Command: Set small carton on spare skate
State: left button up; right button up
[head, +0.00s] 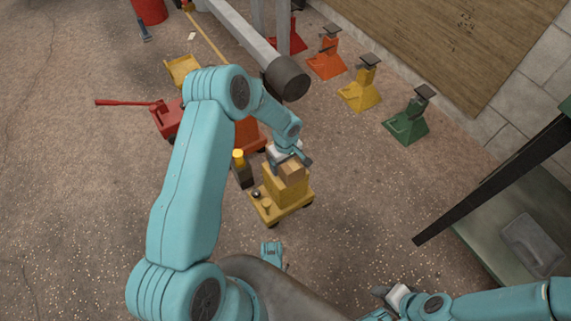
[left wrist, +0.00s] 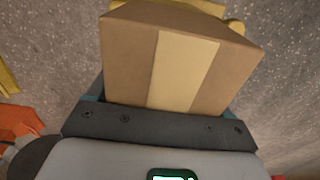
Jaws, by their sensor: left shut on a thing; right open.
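The small carton (head: 291,171) is a brown box with a paler tape strip. My left gripper (head: 290,157) is shut on it, and the carton also fills the jaws in the left wrist view (left wrist: 130,55). A yellow skate (head: 266,215) with a raised yellow block stands on the floor directly below the carton in the head view. Whether the carton touches the block is hard to tell. Yellow shows behind the carton in the left wrist view. My right gripper (head: 386,293) is open and empty at the bottom of the head view, away from the skate.
A dark post with a yellow top (head: 239,160) stands close left of the skate. A red jack (head: 168,118) and an orange skate lie beyond it. Orange, yellow and green stands (head: 408,125) line the back right. A grey beam (head: 235,30) runs overhead. A bench (head: 510,215) is at right.

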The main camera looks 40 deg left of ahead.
pick_arm(q)
jog(key=shift+r, duration=0.15)
jog(key=shift+f, duration=0.2)
jog(key=o, duration=1.7)
jog(key=shift+r, duration=0.1)
